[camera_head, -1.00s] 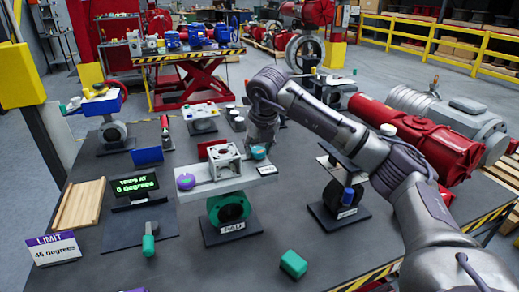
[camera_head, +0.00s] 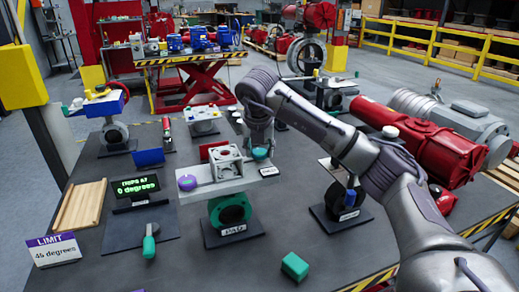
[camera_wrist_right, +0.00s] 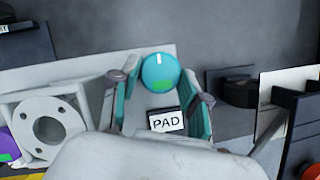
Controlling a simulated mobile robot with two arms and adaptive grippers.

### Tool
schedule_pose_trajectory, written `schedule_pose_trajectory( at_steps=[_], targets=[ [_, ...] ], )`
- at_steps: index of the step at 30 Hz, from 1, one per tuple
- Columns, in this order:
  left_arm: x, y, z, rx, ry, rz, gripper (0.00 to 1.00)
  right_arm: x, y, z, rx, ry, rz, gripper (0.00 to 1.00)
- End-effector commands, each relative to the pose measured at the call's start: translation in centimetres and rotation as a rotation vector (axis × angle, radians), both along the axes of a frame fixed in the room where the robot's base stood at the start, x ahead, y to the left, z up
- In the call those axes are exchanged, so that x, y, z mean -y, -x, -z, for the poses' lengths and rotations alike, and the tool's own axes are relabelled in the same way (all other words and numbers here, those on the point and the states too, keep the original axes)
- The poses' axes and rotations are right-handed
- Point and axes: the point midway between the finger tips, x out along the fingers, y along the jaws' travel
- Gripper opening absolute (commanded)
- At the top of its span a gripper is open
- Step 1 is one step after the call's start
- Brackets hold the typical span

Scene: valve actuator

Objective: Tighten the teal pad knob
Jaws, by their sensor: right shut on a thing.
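The teal pad knob (camera_head: 260,153) is at the right end of a light grey plate above the green-ringed pad valve (camera_head: 231,210). A white label reading PAD (camera_wrist_right: 166,121) lies between the fingers. In the head view my right wrist hides part of the knob. My left gripper is out of view.
A purple knob (camera_head: 187,182) sits at the plate's left end, with a grey open bracket (camera_head: 226,163) between. A display (camera_head: 135,187) reads 0 degrees. A LIMIT sign (camera_head: 54,249) says 45 degrees. A green block (camera_head: 295,266) lies at the front; bare table surrounds it.

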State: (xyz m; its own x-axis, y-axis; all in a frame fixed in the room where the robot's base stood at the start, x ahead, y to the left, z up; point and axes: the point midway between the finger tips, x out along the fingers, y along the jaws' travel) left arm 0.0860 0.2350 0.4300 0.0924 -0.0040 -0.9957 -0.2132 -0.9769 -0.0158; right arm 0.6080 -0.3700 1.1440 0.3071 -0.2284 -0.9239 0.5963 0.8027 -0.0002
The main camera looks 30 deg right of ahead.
Motion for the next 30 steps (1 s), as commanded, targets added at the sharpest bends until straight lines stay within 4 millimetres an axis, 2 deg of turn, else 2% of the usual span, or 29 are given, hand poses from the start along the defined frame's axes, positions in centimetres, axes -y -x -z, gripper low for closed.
schedule_pose_trajectory(
  at_steps=[2,3,7,15,19,23,30],
  targets=[
    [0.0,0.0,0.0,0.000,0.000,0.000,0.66,0.0,0.0,-0.1,0.002,0.000,0.000,0.11],
    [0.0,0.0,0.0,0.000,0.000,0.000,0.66,0.0,0.0,-0.1,0.002,0.000,0.000,0.51],
    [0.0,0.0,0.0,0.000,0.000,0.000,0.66,0.0,0.0,-0.1,0.001,0.000,0.000,0.71],
    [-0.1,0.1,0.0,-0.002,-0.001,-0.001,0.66,0.0,0.0,0.0,0.001,0.000,-0.001,0.71],
    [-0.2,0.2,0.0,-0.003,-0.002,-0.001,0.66,-0.2,0.1,-0.7,0.003,-0.001,-0.002,0.71],
    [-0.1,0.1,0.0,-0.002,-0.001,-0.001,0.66,-0.7,0.7,-2.6,0.005,-0.001,-0.004,0.71],
    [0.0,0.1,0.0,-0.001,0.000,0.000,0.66,-1.8,2.4,-7.7,0.007,0.001,-0.002,0.71]
  ],
)
